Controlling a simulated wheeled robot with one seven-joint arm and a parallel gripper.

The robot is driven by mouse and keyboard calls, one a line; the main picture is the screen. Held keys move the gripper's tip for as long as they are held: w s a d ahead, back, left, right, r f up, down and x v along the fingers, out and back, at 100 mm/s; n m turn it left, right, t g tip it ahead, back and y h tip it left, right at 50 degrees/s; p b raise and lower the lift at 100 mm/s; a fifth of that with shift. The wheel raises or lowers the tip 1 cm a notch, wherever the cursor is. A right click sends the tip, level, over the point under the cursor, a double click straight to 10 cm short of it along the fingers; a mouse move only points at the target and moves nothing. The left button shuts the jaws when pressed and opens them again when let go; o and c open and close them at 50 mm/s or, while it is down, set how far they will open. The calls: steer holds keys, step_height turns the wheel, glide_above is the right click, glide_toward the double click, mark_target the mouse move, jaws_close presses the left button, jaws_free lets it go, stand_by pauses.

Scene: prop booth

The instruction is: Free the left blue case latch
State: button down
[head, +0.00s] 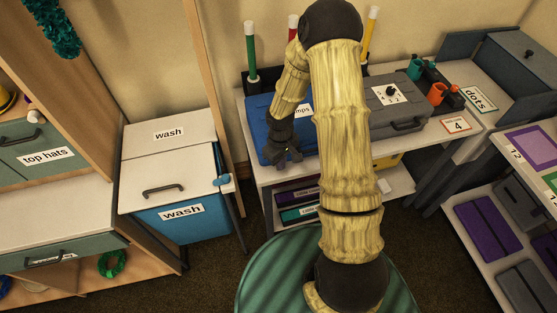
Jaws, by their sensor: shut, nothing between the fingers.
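The blue case (258,117) lies on the white table against the back wall, left of a grey case. It appears closed, and its label is partly covered by my arm. My gripper (288,158) points down at the front edge of the blue case, with its fingertips together and nothing visible between them. The left latch cannot be made out; the gripper covers part of the case's front there. I cannot tell whether the fingers touch the case.
The grey case (397,115) with a dial and front handle stands to the right. Green (251,55) and yellow (371,35) upright sticks stand behind. A blue wash bin (170,232) stands left of the table. A lower shelf holds labelled boxes (297,213).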

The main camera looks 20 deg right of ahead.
steer(key=shift+w+f+t+b, duration=0.2)
steer(key=shift+w+f+b, duration=0.1)
steer(key=shift+w, duration=0.15)
steer(key=shift+w+f+t+b, duration=0.2)
steer(key=shift+w+b, duration=0.1)
steer(key=shift+w, duration=0.15)
steer(key=shift+r, duration=0.1)
steer(key=shift+s+r, duration=0.25)
steer(key=shift+s+r+p, duration=0.2)
steer(key=shift+s, duration=0.25)
steer(key=shift+s+r+p, duration=0.15)
steer(key=shift+s+r, duration=0.05)
steer(key=shift+s, duration=0.25)
step_height(320, 180, up, 6)
steer(key=p, duration=0.5)
steer(key=shift+s, duration=0.1)
